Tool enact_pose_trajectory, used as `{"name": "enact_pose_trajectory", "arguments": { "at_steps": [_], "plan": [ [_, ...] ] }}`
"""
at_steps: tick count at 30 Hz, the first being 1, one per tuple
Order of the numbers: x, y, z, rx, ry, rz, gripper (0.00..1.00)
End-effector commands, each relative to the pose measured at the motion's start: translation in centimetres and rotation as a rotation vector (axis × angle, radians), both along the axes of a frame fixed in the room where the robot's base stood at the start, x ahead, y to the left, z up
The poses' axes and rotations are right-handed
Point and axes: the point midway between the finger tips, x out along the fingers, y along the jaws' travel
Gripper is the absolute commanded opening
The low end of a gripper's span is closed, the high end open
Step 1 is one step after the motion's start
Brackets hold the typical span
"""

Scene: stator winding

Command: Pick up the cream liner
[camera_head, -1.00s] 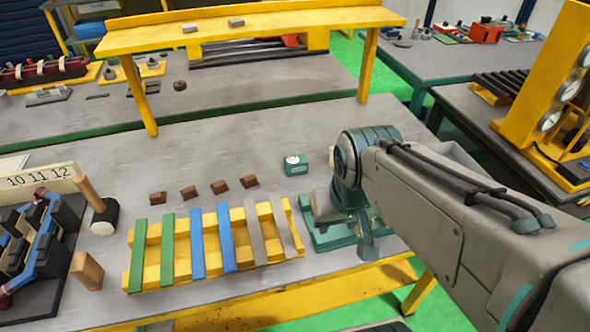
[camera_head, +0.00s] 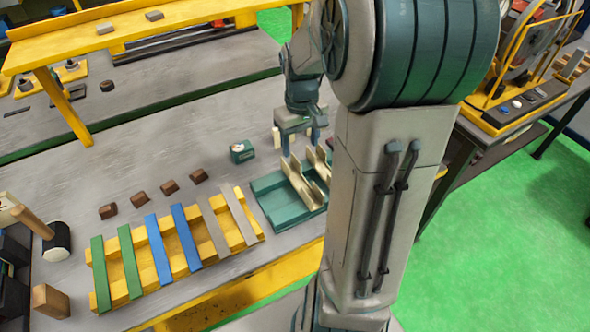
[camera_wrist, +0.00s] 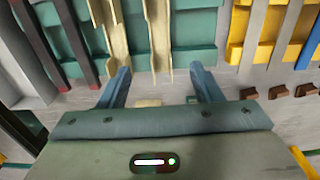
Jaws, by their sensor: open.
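Two cream liners, long open channels, lie side by side in a teal tray (camera_head: 268,199). In the head view one liner (camera_head: 302,184) is nearer the striped rack and the other (camera_head: 320,163) is farther right. My gripper (camera_head: 302,147) is open and empty above the back end of the tray, fingers pointing down. In the wrist view the gripper (camera_wrist: 159,70) has its fingertips apart. The end of one liner (camera_wrist: 158,35) shows between them, and the other liner (camera_wrist: 112,40) is beside the left finger. I cannot tell the exact height gap.
A yellow rack (camera_head: 205,243) with green, blue and grey strips stands left of the tray. Several brown blocks (camera_head: 169,187) and a small teal box (camera_head: 242,151) lie behind. A small cream upright piece (camera_head: 276,138) stands near my gripper. A yellow shelf (camera_head: 130,38) spans the back.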

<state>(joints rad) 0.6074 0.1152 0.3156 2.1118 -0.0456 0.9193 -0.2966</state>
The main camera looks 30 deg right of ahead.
Motion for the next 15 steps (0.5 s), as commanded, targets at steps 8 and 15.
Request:
{"name": "enact_pose_trajectory", "arguments": {
  "at_steps": [8, 15],
  "plan": [
    [-0.2, -0.1, -5.2, 0.004, 0.006, 0.0, 0.59],
    [-0.1, -0.1, -8.1, 0.002, 0.002, -0.002, 0.59]
  ]
}}
